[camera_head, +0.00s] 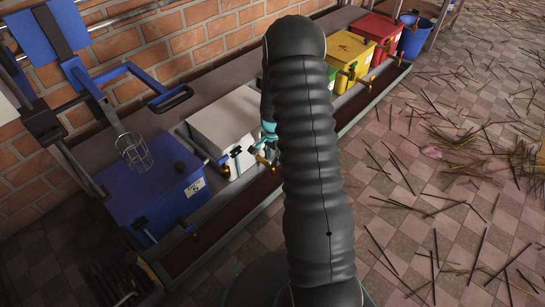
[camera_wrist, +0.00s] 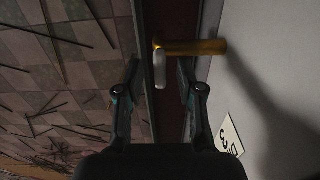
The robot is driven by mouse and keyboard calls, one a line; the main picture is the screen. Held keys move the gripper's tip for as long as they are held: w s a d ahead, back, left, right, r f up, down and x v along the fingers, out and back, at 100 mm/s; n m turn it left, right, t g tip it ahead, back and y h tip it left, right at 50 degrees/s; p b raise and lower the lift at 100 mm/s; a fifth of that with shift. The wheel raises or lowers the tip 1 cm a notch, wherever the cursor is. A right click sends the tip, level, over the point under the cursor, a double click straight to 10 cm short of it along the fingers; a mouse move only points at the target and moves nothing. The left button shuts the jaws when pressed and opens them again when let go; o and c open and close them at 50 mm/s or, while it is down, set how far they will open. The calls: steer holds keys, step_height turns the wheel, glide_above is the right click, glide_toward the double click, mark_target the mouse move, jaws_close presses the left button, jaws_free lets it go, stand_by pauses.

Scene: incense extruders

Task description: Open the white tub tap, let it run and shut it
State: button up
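The white tub (camera_head: 225,125) stands in the row along the brick wall, between the blue tub and the arm. In the wrist view its pale wall (camera_wrist: 275,65) fills the right side, with a numbered label (camera_wrist: 228,138). A brass tap (camera_wrist: 203,47) sticks out from this wall, with a grey end piece (camera_wrist: 160,72) pointing down in the picture. My gripper (camera_wrist: 158,75) is open, one finger on each side of the grey piece, with visible gaps. In the head view the arm partly hides the gripper beside the tub's front. No flow shows.
A blue tub (camera_head: 150,190) is to the left; yellow (camera_head: 346,55) and red (camera_head: 378,33) tubs are beyond the arm. Dark sticks (camera_head: 450,130) litter the tiled floor on the right.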

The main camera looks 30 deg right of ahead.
jaws_close()
steer(key=shift+n, duration=0.4)
steer(key=n, duration=0.8)
steer(key=shift+n+b, duration=0.3)
steer(key=shift+n, duration=0.1)
stand_by(0.3)
steer(key=shift+o, duration=0.2)
jaws_free()
